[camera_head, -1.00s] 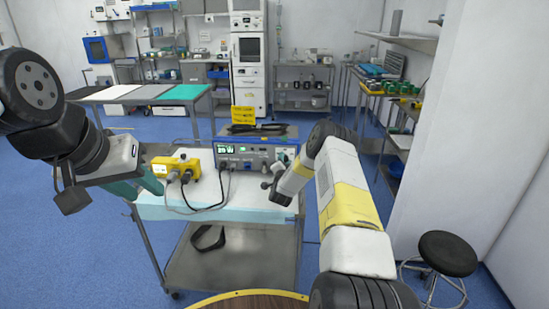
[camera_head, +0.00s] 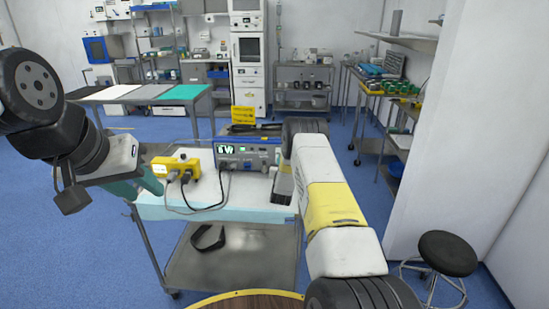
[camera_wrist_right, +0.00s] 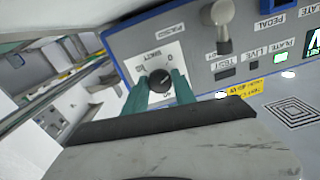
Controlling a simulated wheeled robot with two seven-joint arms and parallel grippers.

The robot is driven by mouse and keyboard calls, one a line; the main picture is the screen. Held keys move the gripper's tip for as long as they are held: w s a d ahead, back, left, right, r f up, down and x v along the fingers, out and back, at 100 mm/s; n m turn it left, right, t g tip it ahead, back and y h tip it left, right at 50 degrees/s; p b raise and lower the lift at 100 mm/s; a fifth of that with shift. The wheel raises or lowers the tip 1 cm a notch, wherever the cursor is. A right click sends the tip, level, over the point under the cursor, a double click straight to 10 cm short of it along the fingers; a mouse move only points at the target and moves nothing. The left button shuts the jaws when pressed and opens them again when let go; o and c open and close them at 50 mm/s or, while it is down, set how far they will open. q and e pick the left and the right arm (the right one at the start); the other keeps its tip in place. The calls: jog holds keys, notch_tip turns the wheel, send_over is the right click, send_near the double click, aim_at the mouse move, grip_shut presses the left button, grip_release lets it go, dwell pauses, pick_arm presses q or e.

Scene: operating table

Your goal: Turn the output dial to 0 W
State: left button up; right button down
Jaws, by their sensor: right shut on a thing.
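The output dial (camera_wrist_right: 158,79) is a black round knob on a white scale plate, on the front panel of the electrosurgical unit (camera_head: 250,153). In the right wrist view, my right gripper (camera_wrist_right: 161,87) has its teal fingers on both sides of the dial and is shut on it. The lit display (camera_head: 226,149) seems to read 8 W in the head view, though the digit is small. My right forearm hides the dial and right gripper there. My left gripper (camera_head: 148,183) hangs at the cart's left side, beside the yellow box; its finger gap is unclear.
The unit stands on a cart (camera_head: 220,208) with a pale blue cover. A yellow box (camera_head: 176,167) with cables plugged in stands left of the unit. A metal toggle (camera_wrist_right: 221,20) and panel buttons sit near the dial. A black stool (camera_head: 447,254) stands at right.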

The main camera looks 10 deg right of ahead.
jog(key=shift+f+n, duration=0.15)
jog(key=shift+n, duration=0.35)
jog(key=c, duration=1)
grip_release()
jog(key=shift+s, duration=0.1)
jog(key=v, duration=0.7)
jog(key=shift+s+a, duration=0.15)
jog(key=shift+s, duration=0.2)
